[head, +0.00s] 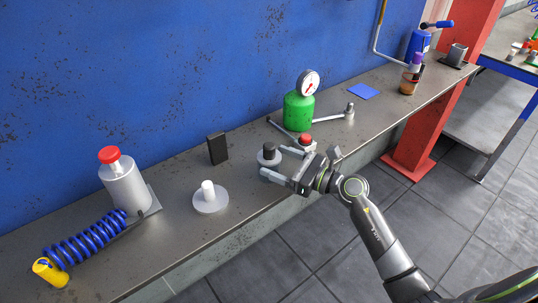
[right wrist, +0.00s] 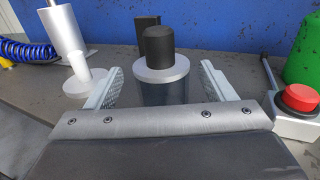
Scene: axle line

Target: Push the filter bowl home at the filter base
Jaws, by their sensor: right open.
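A grey cylinder with a black knob on top (head: 269,150) stands upright on the bench; it looks like the filter bowl, and I cannot tell whether a filter base is under it. My right gripper (head: 276,163) is open, with one finger on each side of the cylinder. In the right wrist view the cylinder (right wrist: 162,75) stands between the spread fingers (right wrist: 160,86), with a visible gap on each side. Its lower part is hidden by the gripper body. My left gripper is not in view.
A round grey disc with a white peg (head: 209,199) and a black block (head: 217,148) stand to the left. A red button box (head: 306,142) is close on the right, by a green gauge tank (head: 298,112). A grey red-capped cylinder (head: 124,185) with blue hose stands far left.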

